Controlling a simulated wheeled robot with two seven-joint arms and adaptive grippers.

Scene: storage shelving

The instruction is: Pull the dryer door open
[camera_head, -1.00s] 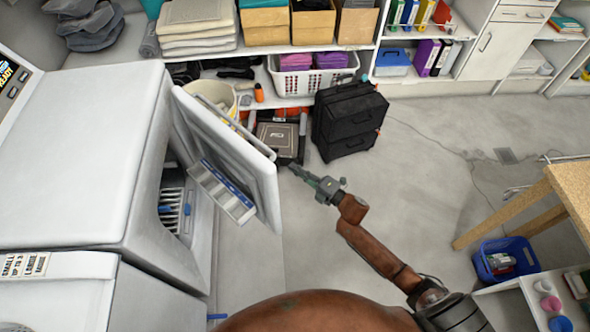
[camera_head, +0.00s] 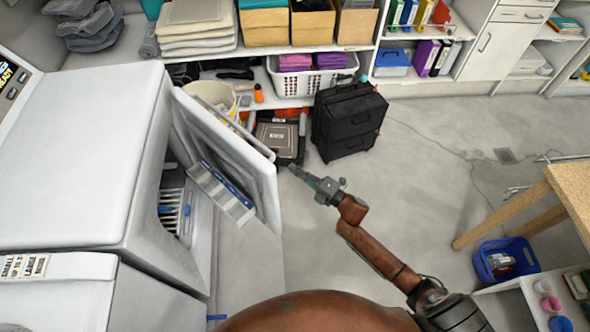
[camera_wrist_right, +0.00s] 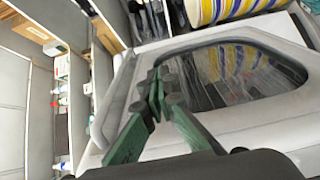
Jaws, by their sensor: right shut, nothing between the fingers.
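The white dryer (camera_head: 75,150) stands at the left in the head view. Its door (camera_head: 235,160) is swung out from the front, with the opening and a white rack (camera_head: 177,210) showing inside. My right gripper (camera_head: 297,173) is shut and empty, to the right of the door's free edge. In the right wrist view its green fingers (camera_wrist_right: 158,92) are together in front of the door (camera_wrist_right: 210,125), which has a dark window (camera_wrist_right: 235,75). Whether the fingers touch the door cannot be told. My left gripper is not in view.
A black case (camera_head: 348,120) stands on the floor beyond my right gripper. Shelves hold a white basket (camera_head: 300,85) and boxes. A wooden table (camera_head: 560,185) and a blue bin (camera_head: 500,270) are at the right. The middle floor is clear.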

